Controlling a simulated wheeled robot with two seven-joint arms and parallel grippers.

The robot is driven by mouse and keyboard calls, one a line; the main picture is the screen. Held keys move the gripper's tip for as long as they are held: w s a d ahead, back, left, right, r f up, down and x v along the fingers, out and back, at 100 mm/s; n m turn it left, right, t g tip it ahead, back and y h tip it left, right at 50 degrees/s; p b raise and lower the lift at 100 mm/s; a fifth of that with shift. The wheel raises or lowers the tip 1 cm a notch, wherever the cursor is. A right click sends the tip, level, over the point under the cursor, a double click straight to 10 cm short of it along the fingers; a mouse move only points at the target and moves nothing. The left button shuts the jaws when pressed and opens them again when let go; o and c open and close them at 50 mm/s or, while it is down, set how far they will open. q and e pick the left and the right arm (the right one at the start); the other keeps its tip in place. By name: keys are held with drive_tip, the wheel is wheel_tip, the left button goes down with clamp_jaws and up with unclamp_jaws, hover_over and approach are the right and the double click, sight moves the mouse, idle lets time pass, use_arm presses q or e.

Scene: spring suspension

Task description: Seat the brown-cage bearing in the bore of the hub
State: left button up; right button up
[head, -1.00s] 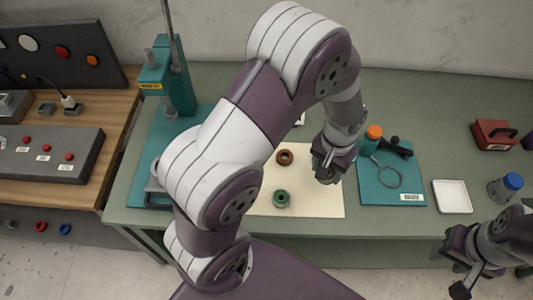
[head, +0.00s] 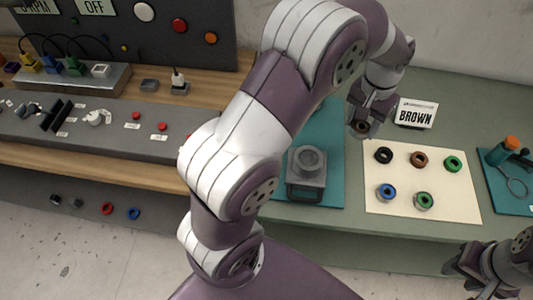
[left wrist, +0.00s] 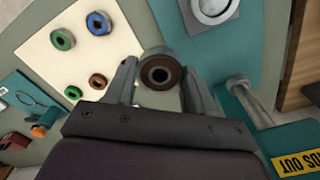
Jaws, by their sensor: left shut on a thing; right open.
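My left gripper (head: 361,122) is shut on the brown-cage bearing (head: 361,128) and holds it up behind the hub's right side. In the left wrist view the bearing (left wrist: 160,73) sits between the fingertips (left wrist: 158,82), with a brown ring around a grey inner ring and a dark bore. The grey hub (head: 307,163) stands on the teal press base, its round bore facing up with nothing seen in it; part of it shows at the top of the left wrist view (left wrist: 213,9). The bearing is apart from the hub. My right gripper (head: 463,271) is open at lower right.
A cream mat (head: 408,223) right of the hub carries blue and green bearings, plus black, brown and green rings. A "BROWN" sign (head: 415,113) stands behind it. A teal tray (head: 497,178) with a magnifier lies further right. My left arm hides part of the press.

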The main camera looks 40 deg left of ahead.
use_arm(q)
drive_tip(key=s+a+f+p, duration=0.2)
drive_tip(key=s+a+f, duration=0.1)
drive_tip(key=s+f, duration=0.1)
hover_over(309, 159)
drive_tip(key=f, duration=0.2)
drive_tip(key=shift+s+a+f, duration=0.2)
drive_tip(key=shift+f, duration=0.2)
drive_tip(key=f, duration=0.1)
drive_tip(key=f+p, duration=0.1)
drive_tip(key=f, duration=0.2)
drive_tip(key=shift+w+d, duration=0.1)
drive_tip(key=shift+d, duration=0.15)
drive_tip(key=shift+f, duration=0.2)
clamp_jaws()
drive_tip(key=shift+a, duration=0.15)
drive_tip(key=o, duration=1.2)
unclamp_jaws()
drive_tip(key=shift+o, duration=0.5)
use_arm(e)
drive_tip(key=r, duration=0.1)
drive_tip(key=d+r, duration=0.1)
drive_tip(key=shift+w+d+r, duration=0.1)
drive_tip(key=shift+w+r, duration=0.2)
drive_tip(key=shift+w, duration=0.1)
